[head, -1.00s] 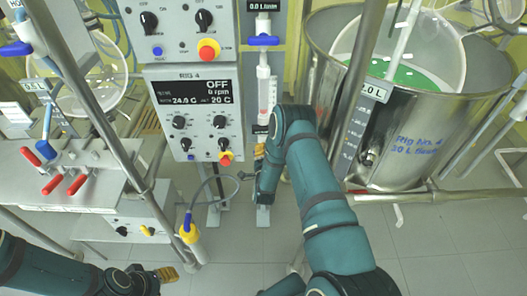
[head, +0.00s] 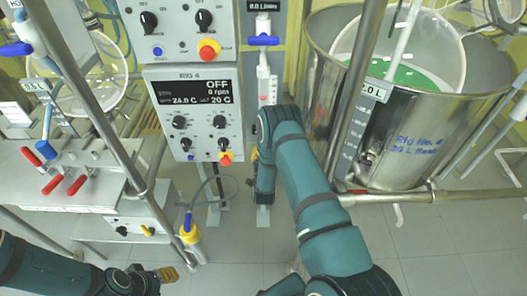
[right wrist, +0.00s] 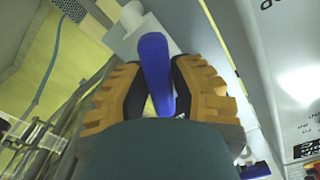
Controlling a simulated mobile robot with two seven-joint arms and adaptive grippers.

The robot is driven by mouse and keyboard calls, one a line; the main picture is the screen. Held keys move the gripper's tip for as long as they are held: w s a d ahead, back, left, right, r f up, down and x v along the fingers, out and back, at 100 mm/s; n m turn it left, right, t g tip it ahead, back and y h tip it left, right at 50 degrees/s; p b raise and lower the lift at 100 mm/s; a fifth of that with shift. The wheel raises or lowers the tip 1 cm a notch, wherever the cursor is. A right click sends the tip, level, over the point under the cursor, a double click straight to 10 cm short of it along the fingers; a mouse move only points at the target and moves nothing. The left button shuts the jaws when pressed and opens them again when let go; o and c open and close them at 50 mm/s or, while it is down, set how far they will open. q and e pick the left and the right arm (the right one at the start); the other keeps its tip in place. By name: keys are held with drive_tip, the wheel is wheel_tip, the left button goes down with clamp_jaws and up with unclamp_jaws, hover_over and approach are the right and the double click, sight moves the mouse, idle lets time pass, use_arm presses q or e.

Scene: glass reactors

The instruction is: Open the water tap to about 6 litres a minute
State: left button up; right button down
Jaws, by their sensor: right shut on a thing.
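In the right wrist view my right gripper (right wrist: 162,92) has its yellow-padded fingers on both sides of a blue lever (right wrist: 154,60), shut on it. The lever sits by a white pipe fitting (right wrist: 133,17). In the head view my right arm hides this lever, and only a bit of the right gripper (head: 254,155) shows beside the control box. The flow display (head: 262,7) above the white pipe reads 0.0 L/min. A second blue tap handle (head: 263,40) lies crosswise on that pipe. My left gripper (head: 168,275) is low at the left, away from the pipe; its opening is unclear.
The Rig 4 control box (head: 193,115) stands just left of the pipe, its screen showing OFF. A large steel vessel (head: 400,120) and a metal post (head: 350,95) are on the right. Red-handled clamps (head: 55,180) lie on the left bench. Floor is clear in front.

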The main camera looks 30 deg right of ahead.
drive_tip(key=shift+w+r, duration=0.1)
idle(0.3)
drive_tip(key=c, duration=0.8)
unclamp_jaws()
drive_tip(key=shift+s+a, duration=0.25)
drive_tip(key=shift+s, duration=0.25)
drive_tip(key=v, duration=1.1)
drive_tip(key=shift+d, duration=0.1)
